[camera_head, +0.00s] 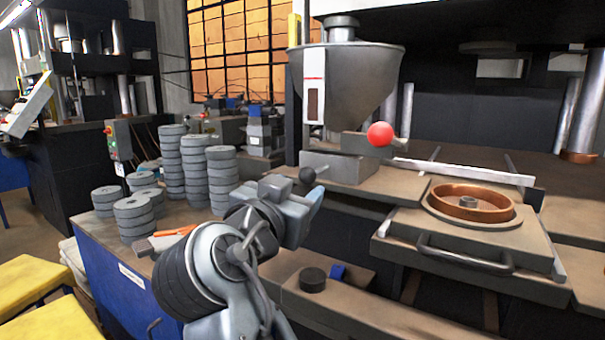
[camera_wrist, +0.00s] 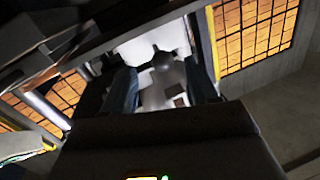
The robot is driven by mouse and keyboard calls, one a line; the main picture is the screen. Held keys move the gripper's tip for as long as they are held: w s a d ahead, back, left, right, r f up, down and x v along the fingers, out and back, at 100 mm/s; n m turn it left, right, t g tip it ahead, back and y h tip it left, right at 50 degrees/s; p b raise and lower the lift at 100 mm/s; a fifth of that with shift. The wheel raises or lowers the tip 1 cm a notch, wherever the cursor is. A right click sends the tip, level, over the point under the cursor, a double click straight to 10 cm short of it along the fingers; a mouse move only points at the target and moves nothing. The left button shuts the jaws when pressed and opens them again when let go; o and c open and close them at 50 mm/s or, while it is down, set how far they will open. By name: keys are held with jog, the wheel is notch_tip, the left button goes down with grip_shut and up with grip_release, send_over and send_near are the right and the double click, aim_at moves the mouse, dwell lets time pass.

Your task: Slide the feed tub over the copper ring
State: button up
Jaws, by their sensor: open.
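The feed tub (camera_head: 340,168) appears to be the low grey metal box under the hopper, left of the ring. A dark round knob (camera_head: 307,175) shows at its left side, just above my gripper. The copper ring (camera_head: 471,202) sits on a round plate on the drawer-like tray (camera_head: 455,245) at the right. My gripper (camera_head: 312,199) is in front of the tub, left of the ring; whether it touches the knob cannot be told.
A big grey hopper (camera_head: 345,85) stands above the tub, with a red ball (camera_head: 379,134) at its right. Stacks of grey discs (camera_head: 222,175) stand on the blue bench at the left. A black puck (camera_head: 312,280) and blue block (camera_head: 338,271) lie on the front ledge.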

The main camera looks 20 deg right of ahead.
aim_at(311, 175)
jog(key=shift+w+d+r, duration=0.1)
jog(key=shift+w+r, duration=0.2)
jog(key=p+x, duration=0.1)
jog(key=x, duration=0.6)
jog(key=shift+w+d, duration=0.1)
jog(key=shift+d, duration=0.05)
jog(key=shift+c, duration=0.2)
grip_shut()
